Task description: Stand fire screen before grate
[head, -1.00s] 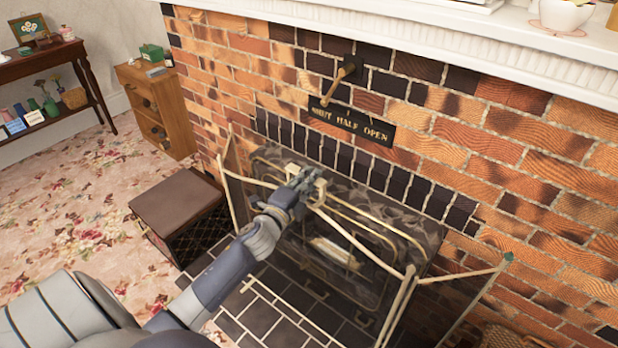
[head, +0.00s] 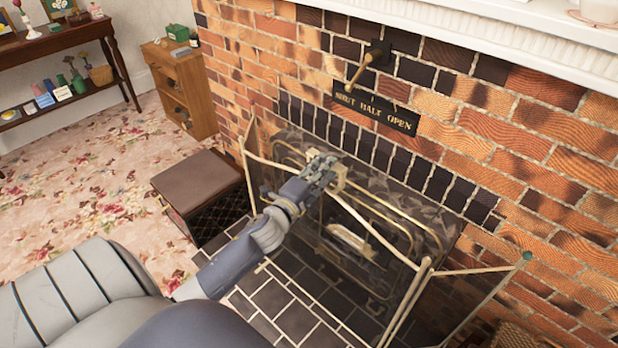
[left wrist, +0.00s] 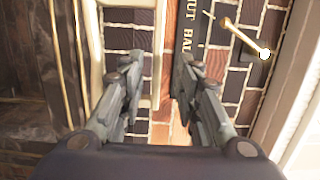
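The fire screen (head: 420,275) has a thin cream frame and see-through panels. It stands upright on the dark tiled hearth, with its side panels angled toward the brick wall. The dark grate (head: 408,215) shows behind and through it. My left gripper (head: 325,172) is at the cream handle (head: 341,183) on the screen's top rail. In the left wrist view its two fingers (left wrist: 157,85) are well apart, with a cream bar of the handle (left wrist: 157,45) between them. I cannot tell if either finger touches it. My right gripper is out of view.
A brown-lidded box (head: 195,180) stands left of the hearth. A wooden cabinet (head: 180,85) and a dark side table (head: 60,40) stand farther back. A sign (head: 375,107) hangs above the grate, below the white mantel (head: 480,25). The floral carpet (head: 90,190) has free room.

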